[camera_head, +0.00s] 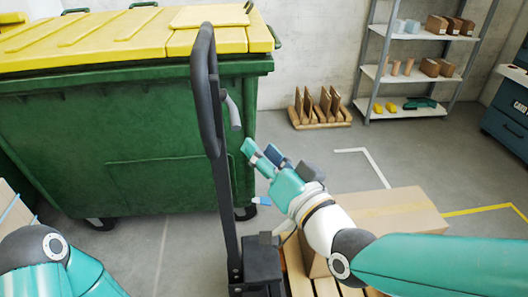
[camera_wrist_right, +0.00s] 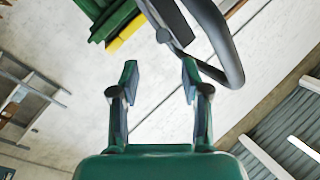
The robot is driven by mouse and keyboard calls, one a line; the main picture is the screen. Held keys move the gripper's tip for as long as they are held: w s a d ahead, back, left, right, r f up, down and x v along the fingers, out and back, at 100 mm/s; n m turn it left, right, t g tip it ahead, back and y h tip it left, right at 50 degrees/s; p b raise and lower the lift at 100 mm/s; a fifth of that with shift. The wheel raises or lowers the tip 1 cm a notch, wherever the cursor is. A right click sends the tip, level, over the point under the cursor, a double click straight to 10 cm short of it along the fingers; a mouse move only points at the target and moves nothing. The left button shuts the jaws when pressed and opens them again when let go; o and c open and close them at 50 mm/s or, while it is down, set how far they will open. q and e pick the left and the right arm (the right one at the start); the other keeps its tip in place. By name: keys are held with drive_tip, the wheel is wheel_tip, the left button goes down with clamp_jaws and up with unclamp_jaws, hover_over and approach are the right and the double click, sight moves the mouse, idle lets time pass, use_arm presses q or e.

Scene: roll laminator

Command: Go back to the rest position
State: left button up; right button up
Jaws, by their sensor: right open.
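My right gripper (camera_head: 264,158) is teal with dark fingers and sits near the middle of the head view, just right of a black upright handle (camera_head: 214,100). In the right wrist view my right gripper (camera_wrist_right: 160,85) has its two fingers apart with nothing between them. The curved black handle (camera_wrist_right: 225,45) passes beyond the fingertips there; I cannot tell how far off it is. My left arm (camera_head: 48,265) shows only at the bottom left, and its gripper is out of view. No laminator shows in either view.
A large green bin (camera_head: 120,140) with a yellow lid (camera_head: 110,40) stands behind the handle. A cardboard box (camera_head: 390,210) on a wooden pallet (camera_head: 325,287) lies beneath my right arm. A grey shelf (camera_head: 410,75) stands at the back right. Open floor (camera_head: 440,160) lies before it.

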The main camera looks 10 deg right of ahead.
drive_tip(key=w+d+f+m+g+h+p, duration=0.1)
drive_tip(key=d+f+g+h+p, duration=0.2)
drive_tip(key=f, duration=0.9)
drive_tip(key=w+d+f+m+g+h+p, duration=0.1)
drive_tip(key=w+d+f+g+p, duration=0.3)
drive_tip(key=f, duration=0.8)
drive_tip(key=s+f+n+g+p, duration=0.1)
drive_tip(key=s+f+g, duration=0.3)
drive_tip(key=s+f, duration=0.5)
drive_tip(key=s+f+n+g+p, duration=0.1)
drive_tip(key=s+f+g, duration=0.4)
drive_tip(key=s+f, duration=0.4)
drive_tip(key=s, duration=0.5)
drive_tip(key=shift+s, duration=0.25)
